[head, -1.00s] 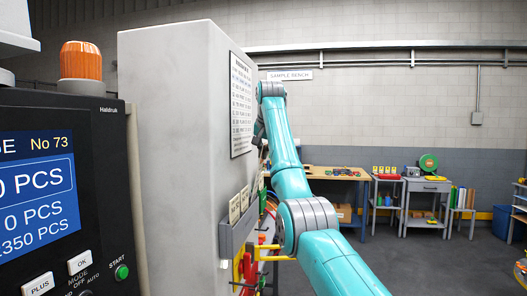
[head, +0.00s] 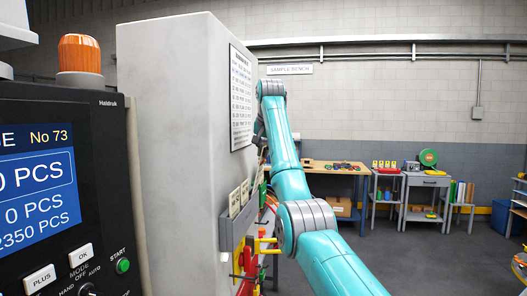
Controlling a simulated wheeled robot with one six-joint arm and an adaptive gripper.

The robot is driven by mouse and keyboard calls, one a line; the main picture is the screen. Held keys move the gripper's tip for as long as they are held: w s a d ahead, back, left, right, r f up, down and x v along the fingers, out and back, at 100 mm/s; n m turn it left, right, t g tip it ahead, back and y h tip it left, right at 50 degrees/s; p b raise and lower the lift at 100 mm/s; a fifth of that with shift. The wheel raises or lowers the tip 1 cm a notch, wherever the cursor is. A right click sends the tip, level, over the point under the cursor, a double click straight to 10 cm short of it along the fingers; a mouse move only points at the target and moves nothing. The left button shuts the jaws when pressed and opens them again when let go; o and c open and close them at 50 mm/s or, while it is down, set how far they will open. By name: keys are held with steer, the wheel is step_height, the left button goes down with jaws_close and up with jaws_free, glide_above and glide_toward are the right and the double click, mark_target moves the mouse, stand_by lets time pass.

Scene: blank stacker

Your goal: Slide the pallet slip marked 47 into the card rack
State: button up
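A grey card rack (head: 231,233) is fixed to the side of the pale cabinet. Several cream cards stand in it, among them a front card (head: 234,203) and one further back (head: 244,193). Their markings are too small to read, so I cannot tell which slip is marked 47. My teal arm (head: 290,178) rises from the lower right, past the rack, to a grey wrist joint near the cabinet's far edge. My gripper is hidden behind the cabinet, and so is anything it may hold.
The cabinet (head: 175,150) with a printed list (head: 241,100) fills the left middle. A control panel (head: 60,200) with an orange lamp (head: 79,54) stands nearer. Yellow and red parts sit below the rack.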

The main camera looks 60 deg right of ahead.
steer(key=shift+o, duration=1.2)
steer(key=v, duration=0.7)
steer(key=shift+r, duration=0.2)
steer(key=shift+s, duration=0.1)
